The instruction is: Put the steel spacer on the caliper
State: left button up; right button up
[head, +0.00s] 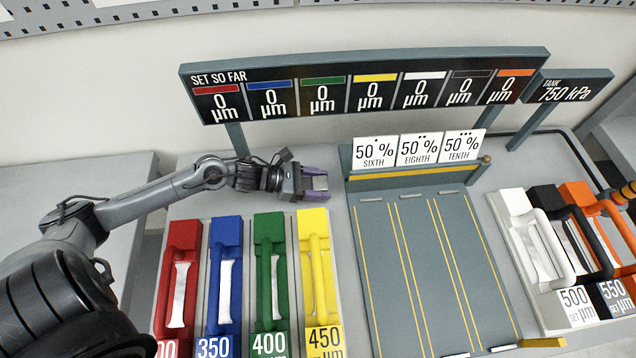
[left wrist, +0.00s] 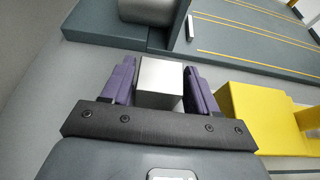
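My left gripper (head: 320,185), with purple fingers, is at the left of the slate board, just beyond the yellow block. It is shut on a small silver-grey block, which looks like the steel spacer (left wrist: 160,80). The spacer sits between both fingers in the left wrist view, its flat top and near face showing. I cannot pick out the caliper for certain. My right gripper does not show clearly in either view.
Red (head: 180,250), blue (head: 224,260), green (head: 269,250) and yellow (head: 314,250) blocks with handles stand at the front left. White (head: 525,240), black and orange ones stand at right. The slate board (head: 425,260) between them is mostly clear. A readout sign (head: 365,60) stands behind.

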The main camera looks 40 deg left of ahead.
pick_arm(q)
jog(key=shift+o, duration=1.4)
jog(key=shift+r, duration=0.1)
jog(key=shift+r, duration=0.15)
jog(key=shift+s+a+r, duration=0.1)
jog(key=shift+s+a, duration=0.3)
jog(key=p+v, duration=0.3)
jog(key=v, duration=0.7)
jog(key=shift+s+a+r, duration=0.2)
jog(key=shift+s, duration=0.05)
